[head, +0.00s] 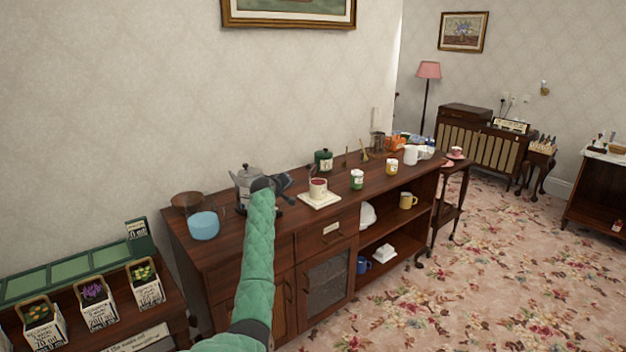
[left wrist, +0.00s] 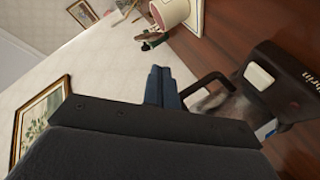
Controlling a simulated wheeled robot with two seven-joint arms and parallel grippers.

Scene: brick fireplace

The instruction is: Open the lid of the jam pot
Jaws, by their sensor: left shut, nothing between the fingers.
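A cream pot with a red rim or filling (head: 318,189) stands upright on a white square tray (head: 320,201) on the sideboard; I take it for the jam pot. A thin upright piece shows at its top, but I cannot tell whether this is a lid. The pot also shows at the top of the left wrist view (left wrist: 176,12), with a small green-and-brown thing beside it that I cannot identify. My left gripper (head: 285,183) is shut and empty, left of the pot and apart from it. Its dark fingers show in the left wrist view (left wrist: 162,86). My right gripper is out of view.
A metal coffee pot (head: 244,177) stands close behind my left gripper.

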